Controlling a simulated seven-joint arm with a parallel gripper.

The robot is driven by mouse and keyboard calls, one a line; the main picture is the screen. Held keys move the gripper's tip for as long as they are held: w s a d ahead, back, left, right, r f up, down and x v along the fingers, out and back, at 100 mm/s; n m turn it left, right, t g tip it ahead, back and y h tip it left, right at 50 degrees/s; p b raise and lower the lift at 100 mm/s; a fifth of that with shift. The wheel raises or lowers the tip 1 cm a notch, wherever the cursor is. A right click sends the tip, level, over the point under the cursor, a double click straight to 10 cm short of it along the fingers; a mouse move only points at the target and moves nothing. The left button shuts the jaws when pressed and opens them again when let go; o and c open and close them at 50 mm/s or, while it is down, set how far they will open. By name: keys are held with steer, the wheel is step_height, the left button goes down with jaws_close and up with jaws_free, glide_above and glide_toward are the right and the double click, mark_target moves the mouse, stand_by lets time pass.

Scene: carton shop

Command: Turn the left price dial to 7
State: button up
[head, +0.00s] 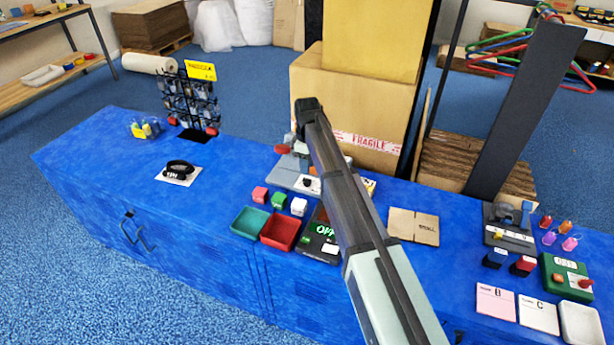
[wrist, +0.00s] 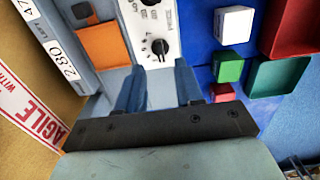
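In the wrist view, a white panel (wrist: 167,22) on a grey device carries a black dial (wrist: 159,47) with a pointer and small printed marks around it. A second dark knob (wrist: 149,2) is cut off at the top edge. My gripper (wrist: 159,78) is open, its two blue-grey fingers apart and empty, with the nearer dial showing between and just beyond their tips. I cannot tell its height above the panel. In the head view, the grey device (head: 286,178) with its white panel (head: 307,186) is partly hidden by my arm.
Red, green and white blocks (head: 279,201) stand near the device, with a green tray (head: 249,222) and a red tray (head: 280,231) in front. A large carton (head: 340,95) stands behind. An orange square (wrist: 103,46) and price labels (wrist: 62,60) lie beside the panel.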

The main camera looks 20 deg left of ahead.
mark_target(307, 179)
steer(key=shift+f, duration=2.8)
steer(key=shift+c, duration=0.2)
jaws_close()
